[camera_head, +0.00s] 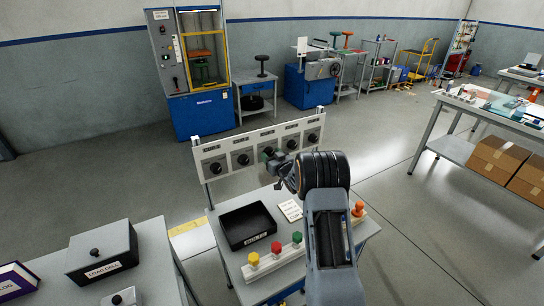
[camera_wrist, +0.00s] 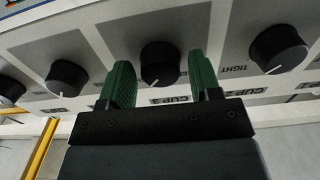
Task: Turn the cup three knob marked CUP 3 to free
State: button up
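A black round knob (camera_wrist: 160,62) sits on a grey plate between my gripper's fingers in the wrist view; its white pointer line points down and slightly left. The small label below it looks like CUP 3 but is partly hidden. My gripper (camera_wrist: 163,78) is open, one green finger on each side of the knob, with a small gap on both sides. In the head view my gripper (camera_head: 272,156) is at the middle knob (camera_head: 269,151) of the upright panel (camera_head: 230,160), partly covering it.
Neighbouring knobs (camera_wrist: 67,77) and (camera_wrist: 278,48) flank the fingers. Below the panel are a black tray (camera_head: 246,225), a white card (camera_head: 290,210) and coloured buttons (camera_head: 276,248) on the bench. A LOAD CELL box (camera_head: 102,250) stands on the left table.

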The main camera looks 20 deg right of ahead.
jog(key=c, duration=0.7)
jog(key=shift+f, duration=0.1)
jog(key=shift+b, duration=0.6)
jog(key=n+b, duration=1.1)
jog(key=b, duration=0.5)
jog(key=shift+d+f+b, duration=0.1)
jog(key=shift+f+b, duration=0.05)
jog(key=shift+b, duration=0.25)
jog(key=n+b, duration=0.3)
jog(key=shift+n, duration=0.4)
jog(key=shift+r+n+b, duration=0.15)
jog(key=shift+n+b, duration=0.55)
jog(key=shift+n, duration=0.05)
jog(key=shift+r+n+b, duration=0.15)
jog(key=shift+n+b, duration=0.5)
jog(key=shift+n, duration=0.1)
